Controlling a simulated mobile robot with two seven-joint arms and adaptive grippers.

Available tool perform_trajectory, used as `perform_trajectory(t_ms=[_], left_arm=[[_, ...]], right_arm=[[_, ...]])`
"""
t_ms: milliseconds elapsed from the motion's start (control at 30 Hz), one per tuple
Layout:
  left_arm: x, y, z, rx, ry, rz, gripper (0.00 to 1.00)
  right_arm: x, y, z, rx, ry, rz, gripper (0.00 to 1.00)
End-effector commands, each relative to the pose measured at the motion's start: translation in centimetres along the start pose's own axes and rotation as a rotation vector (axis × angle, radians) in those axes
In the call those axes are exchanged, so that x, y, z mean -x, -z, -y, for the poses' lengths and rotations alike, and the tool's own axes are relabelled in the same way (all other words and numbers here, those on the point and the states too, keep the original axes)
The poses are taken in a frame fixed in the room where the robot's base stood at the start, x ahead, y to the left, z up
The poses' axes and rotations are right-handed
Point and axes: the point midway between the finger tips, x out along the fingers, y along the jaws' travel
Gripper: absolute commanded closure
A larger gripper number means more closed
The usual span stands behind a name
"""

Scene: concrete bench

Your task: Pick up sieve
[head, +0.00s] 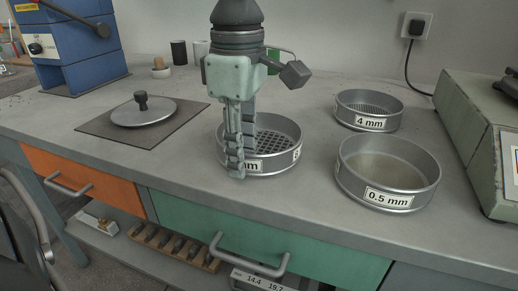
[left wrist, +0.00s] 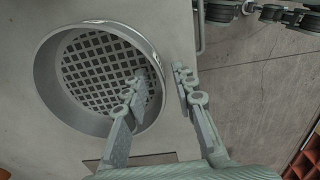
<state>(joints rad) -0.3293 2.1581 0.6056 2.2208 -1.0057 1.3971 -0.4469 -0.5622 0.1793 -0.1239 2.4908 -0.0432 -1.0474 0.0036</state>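The sieve at my left gripper is a round metal pan with a coarse square mesh (head: 285,160); it stands flat on the bench, its front label partly hidden by my fingers. It also shows in the left wrist view (left wrist: 52,88). My left gripper (head: 240,172) points down at its front left wall. In the left wrist view the fingers (left wrist: 162,82) are apart, one over the inside of the sieve and one outside the rim, with a gap between them. Dark jointed parts at the top right of that view look like my right gripper (left wrist: 268,12); its opening is unclear.
A 4 mm sieve (head: 368,108) and a 0.5 mm sieve (head: 390,172) stand to the right, near a green scale (head: 470,135). A lid (head: 143,112) lies on a dark mat at left. A blue machine (head: 70,45) stands at the back left. Drawer handles stick out below.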

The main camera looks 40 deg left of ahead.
Motion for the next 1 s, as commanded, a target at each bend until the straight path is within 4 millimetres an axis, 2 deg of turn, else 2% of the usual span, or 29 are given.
perform_trajectory(t_ms=[200,433,1000], left_arm=[[-0.09,-0.01,-0.01,0.001,-0.001,0.001,0.73],[-0.07,-0.01,-0.02,0.001,-0.001,0.001,1.0],[0.1,-0.02,-0.06,0.001,-0.003,0.001,1.0]], right_arm=[[0.0,0.09,0.04,0.0,0.001,-0.003,0.6],[0.0,0.07,0.04,0.0,0.001,-0.003,0.6],[0.0,0.07,0.01,0.0,0.0,-0.002,0.6]])
